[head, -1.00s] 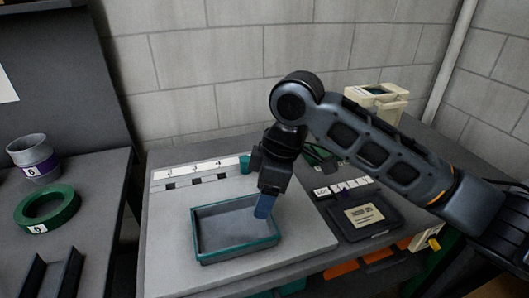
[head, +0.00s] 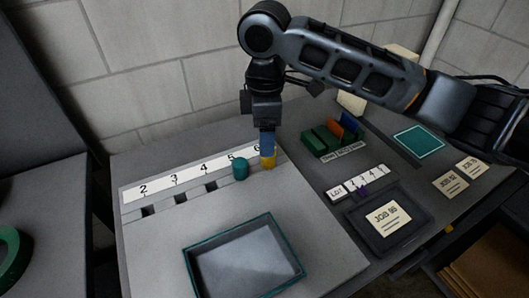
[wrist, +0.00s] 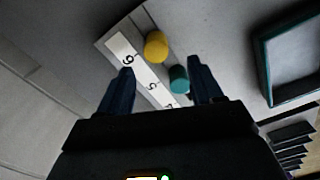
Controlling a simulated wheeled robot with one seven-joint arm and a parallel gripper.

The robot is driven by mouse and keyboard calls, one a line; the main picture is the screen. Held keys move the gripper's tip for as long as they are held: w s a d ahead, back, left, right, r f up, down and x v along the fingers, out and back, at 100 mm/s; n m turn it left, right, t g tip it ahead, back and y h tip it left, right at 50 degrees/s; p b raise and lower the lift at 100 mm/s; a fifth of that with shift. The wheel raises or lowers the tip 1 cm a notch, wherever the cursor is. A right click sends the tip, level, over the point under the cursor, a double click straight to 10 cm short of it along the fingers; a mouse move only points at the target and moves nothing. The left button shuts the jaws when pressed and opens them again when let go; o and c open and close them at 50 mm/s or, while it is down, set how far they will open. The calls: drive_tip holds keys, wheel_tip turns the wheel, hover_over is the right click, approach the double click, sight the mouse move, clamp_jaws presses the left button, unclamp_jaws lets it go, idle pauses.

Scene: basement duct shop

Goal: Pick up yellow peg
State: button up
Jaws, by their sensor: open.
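The yellow peg (head: 268,163) stands upright near the 6 end of a white numbered strip (head: 190,176). A teal peg (head: 240,169) stands just left of it, by the 5. My gripper (head: 267,146) is right above the yellow peg in the head view, blue fingers pointing down and overlapping its top. In the wrist view my gripper (wrist: 160,68) is open, its two fingers apart with nothing held. There the yellow peg (wrist: 156,46) lies ahead between the finger lines, and the teal peg (wrist: 179,78) is nearer the right finger. I cannot tell whether the fingers touch the yellow peg.
Empty square slots (head: 179,198) lie along the strip to the left. A teal-rimmed tray (head: 246,262) sits in front. A block wall stands behind.

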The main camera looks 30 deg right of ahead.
sight(268, 161)
drive_tip(key=f, duration=0.4)
drive_tip(key=f+p, duration=0.1)
drive_tip(key=f, duration=0.1)
drive_tip(key=shift+w+d+f, duration=0.1)
drive_tip(key=shift+d+f, duration=0.15)
drive_tip(key=shift+d, duration=0.15)
drive_tip(key=shift+c, duration=0.2)
drive_tip(key=c, duration=1)
drive_tip(key=shift+c, duration=0.4)
drive_tip(key=shift+r, duration=0.15)
